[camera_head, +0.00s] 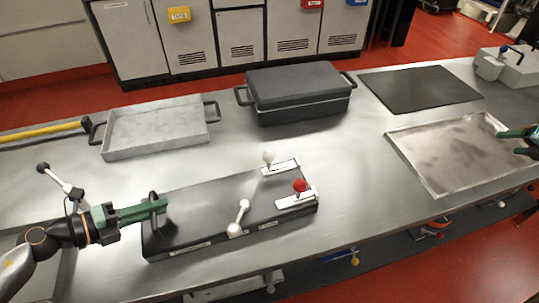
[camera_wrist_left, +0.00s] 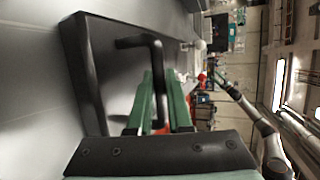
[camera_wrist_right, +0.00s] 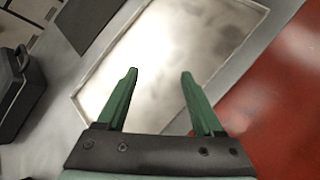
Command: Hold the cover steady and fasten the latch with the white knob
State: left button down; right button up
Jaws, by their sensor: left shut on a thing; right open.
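The dark cover (camera_head: 200,215) lies on the steel bench, with a black bar handle (camera_head: 153,222) at its left end. My left gripper (camera_head: 160,205) is shut on that handle; the left wrist view shows the handle (camera_wrist_left: 158,60) between its green fingers. A latch with a white knob (camera_head: 269,156) sits on a white plate at the cover's back right. A latch with a red knob (camera_head: 300,185) sits at its right end. A white lever with rounded ends (camera_head: 240,215) lies at its front edge. My right gripper (camera_wrist_right: 158,80) is open and empty, far right of the cover.
A shallow steel tray (camera_head: 408,150) lies below my right gripper. A black mat (camera_head: 420,88), a dark lidded case (camera_head: 298,90) and a grey handled tray (camera_head: 155,130) stand along the back. Bench space between the cover and the steel tray is clear.

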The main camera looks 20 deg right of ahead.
jog(key=w+a+r+m+t+h, duration=0.1)
jog(key=w+a+r+m+t, duration=0.1)
jog(key=w+r, duration=0.4)
jog(key=w+a+r+m+t+h, duration=0.1)
jog(key=w+r+m+t, duration=0.2)
jog(key=r, duration=0.6)
jog(key=n+g+y, duration=0.2)
jog(key=g+y, duration=0.5)
jog(key=g, duration=0.4)
send_over(270, 153)
jog(key=s, duration=0.2)
jog(key=s+x, duration=0.1)
jog(key=x, duration=1.4)
jog(key=d+x, duration=0.1)
jog(key=x, duration=0.3)
jog(key=shift+s+d, duration=0.1)
jog(key=shift+s, duration=0.15)
jog(key=shift+c, duration=0.2)
